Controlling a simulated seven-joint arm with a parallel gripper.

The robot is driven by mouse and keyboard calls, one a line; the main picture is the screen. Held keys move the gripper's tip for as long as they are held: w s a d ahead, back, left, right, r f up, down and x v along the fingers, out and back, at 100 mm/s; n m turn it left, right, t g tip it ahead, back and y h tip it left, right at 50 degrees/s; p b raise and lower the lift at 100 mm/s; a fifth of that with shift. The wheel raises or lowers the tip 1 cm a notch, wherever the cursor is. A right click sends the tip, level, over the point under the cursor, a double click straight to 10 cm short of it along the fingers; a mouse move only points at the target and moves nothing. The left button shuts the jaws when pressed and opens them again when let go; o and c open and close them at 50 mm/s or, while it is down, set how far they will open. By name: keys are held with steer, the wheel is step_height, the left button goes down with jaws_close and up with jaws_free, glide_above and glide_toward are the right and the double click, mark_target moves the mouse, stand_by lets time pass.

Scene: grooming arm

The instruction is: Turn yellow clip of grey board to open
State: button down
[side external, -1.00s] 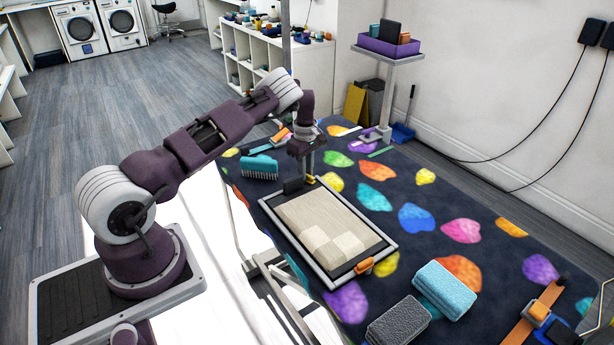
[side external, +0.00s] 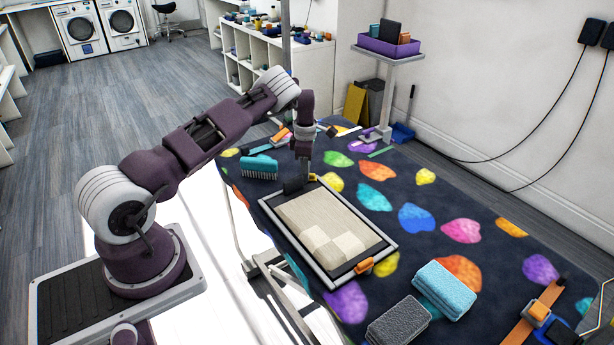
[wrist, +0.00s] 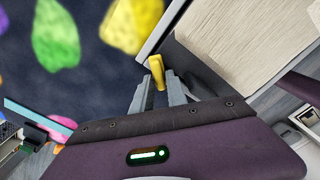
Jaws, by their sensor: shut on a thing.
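The grey-framed board (side external: 388,243) lies on the patterned table cover, with a beige cloth or pad (side external: 315,215) on it. The yellow clip (wrist: 156,72) is at the board's far edge, between my gripper's fingertips in the wrist view. My gripper (wrist: 157,88) is shut on this clip; it also shows at the board's far end in the side view (side external: 303,174), where it hides most of the clip. An orange clip (side external: 363,266) sits at the board's near edge.
A teal brush (side external: 260,167) lies left of the board's far end. The cover to the right of the board is mostly clear.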

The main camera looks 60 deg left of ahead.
steer(key=shift+n, duration=0.6)
steer(key=n, duration=0.2)
steer(key=shift+n, duration=0.4)
steer(key=n, duration=0.2)
steer(key=shift+n, duration=0.4)
steer(key=c, duration=1.4)
jaws_free()
steer(key=shift+n, duration=0.4)
steer(key=shift+o, duration=0.2)
steer(key=shift+r, duration=4)
